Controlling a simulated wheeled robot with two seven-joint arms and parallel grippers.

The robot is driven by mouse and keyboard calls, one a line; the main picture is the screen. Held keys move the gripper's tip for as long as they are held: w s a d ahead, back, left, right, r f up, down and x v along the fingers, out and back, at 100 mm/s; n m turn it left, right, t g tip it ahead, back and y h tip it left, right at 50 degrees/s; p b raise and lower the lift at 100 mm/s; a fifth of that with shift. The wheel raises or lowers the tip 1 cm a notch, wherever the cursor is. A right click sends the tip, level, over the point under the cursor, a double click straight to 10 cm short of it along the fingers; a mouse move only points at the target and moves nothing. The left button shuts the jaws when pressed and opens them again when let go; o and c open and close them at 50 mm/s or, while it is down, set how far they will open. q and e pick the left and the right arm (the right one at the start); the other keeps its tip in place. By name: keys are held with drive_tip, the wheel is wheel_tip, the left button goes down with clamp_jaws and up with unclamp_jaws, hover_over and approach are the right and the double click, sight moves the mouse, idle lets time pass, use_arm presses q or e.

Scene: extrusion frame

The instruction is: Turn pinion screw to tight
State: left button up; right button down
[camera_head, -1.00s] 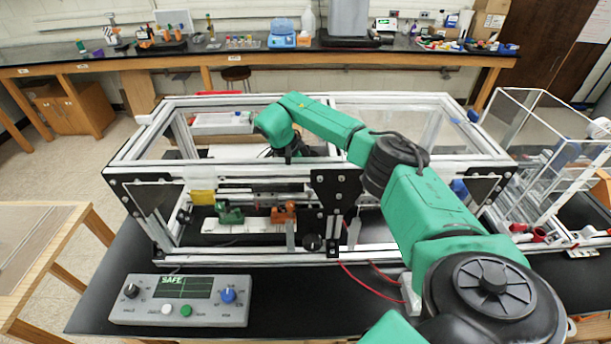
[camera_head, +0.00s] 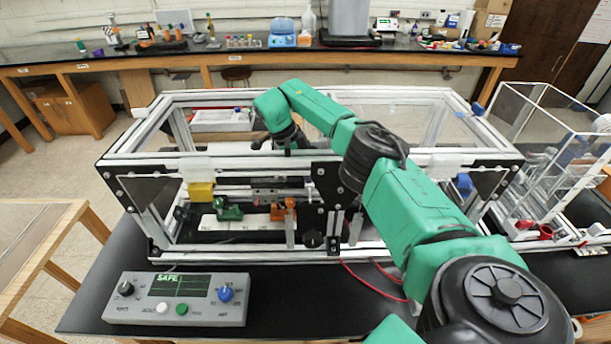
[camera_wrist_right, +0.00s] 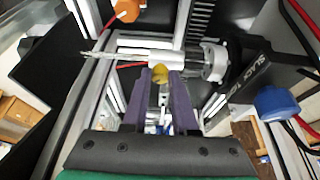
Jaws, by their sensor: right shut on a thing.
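My right arm reaches over the frame's top rail, and its hand (camera_head: 285,138) hangs inside the frame in the head view. The fingertips are hidden there. In the right wrist view, the purple fingers of my right gripper (camera_wrist_right: 163,80) are shut on a small yellow knob, which I take to be the pinion screw (camera_wrist_right: 160,70). It sits beside a white and silver shaft (camera_wrist_right: 140,54) with a round silver part at its right end. Any mark showing how tight the screw is cannot be made out. My left gripper is not in view.
The aluminium extrusion frame (camera_head: 250,257) surrounds the hand, with rails close on several sides. A green clamp (camera_head: 228,210) and an orange one (camera_head: 283,210) stand inside. A control box (camera_head: 180,312) reading SAFE lies in front. A blue knob (camera_wrist_right: 277,103) is right of the fingers.

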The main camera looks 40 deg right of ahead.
drive_tip(key=shift+w+d+f+m+g+y+b, duration=0.15)
drive_tip(key=shift+m+g+y+b, duration=0.15)
drive_tip(key=shift+m+b, duration=0.8)
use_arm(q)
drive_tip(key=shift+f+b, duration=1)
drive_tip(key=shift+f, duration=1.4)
use_arm(e)
drive_tip(key=shift+r+m, duration=0.2)
drive_tip(key=shift+m, duration=0.4)
drive_tip(key=c, duration=0.7)
unclamp_jaws()
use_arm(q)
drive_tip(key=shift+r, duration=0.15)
use_arm(e)
drive_tip(key=shift+r, duration=0.1)
use_arm(q)
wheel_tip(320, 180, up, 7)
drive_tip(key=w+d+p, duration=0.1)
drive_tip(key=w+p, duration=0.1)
drive_tip(key=p, duration=0.5)
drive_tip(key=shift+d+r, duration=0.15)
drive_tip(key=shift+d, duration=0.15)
use_arm(e)
drive_tip(key=shift+y, duration=0.3)
drive_tip(key=v, duration=0.7)
drive_tip(key=shift+w+r, duration=0.1)
drive_tip(key=shift+w, duration=0.05)
